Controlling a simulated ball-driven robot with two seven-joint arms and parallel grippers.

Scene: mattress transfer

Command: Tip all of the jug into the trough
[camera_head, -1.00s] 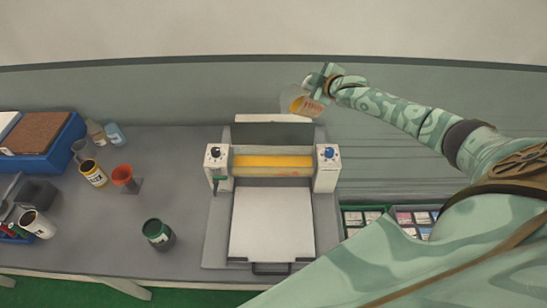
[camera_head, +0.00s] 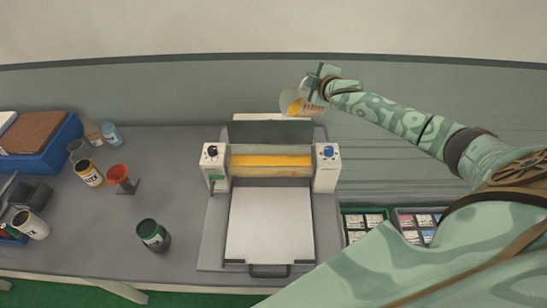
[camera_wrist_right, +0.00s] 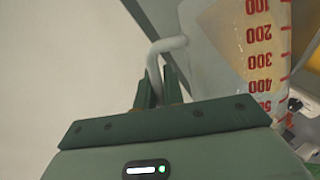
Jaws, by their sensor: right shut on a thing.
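The clear jug (camera_head: 290,102) with red scale marks is up behind the right end of the press. Its orange-yellow contents show through the wall. In the right wrist view the jug (camera_wrist_right: 238,40) shows large, with scale numbers from 100 to 500. My right gripper (camera_head: 316,92) is shut on the jug's handle, which also shows between its fingers (camera_wrist_right: 160,88) in the wrist view. A long yellow strip (camera_head: 270,161) lies across the press; I cannot tell whether it is the trough or a roller. No stream shows clearly. My left gripper is out of view.
The press (camera_head: 326,178) has knobs on both sides and a raised grey panel (camera_head: 270,132) behind. A white bed (camera_head: 270,222) is in front.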

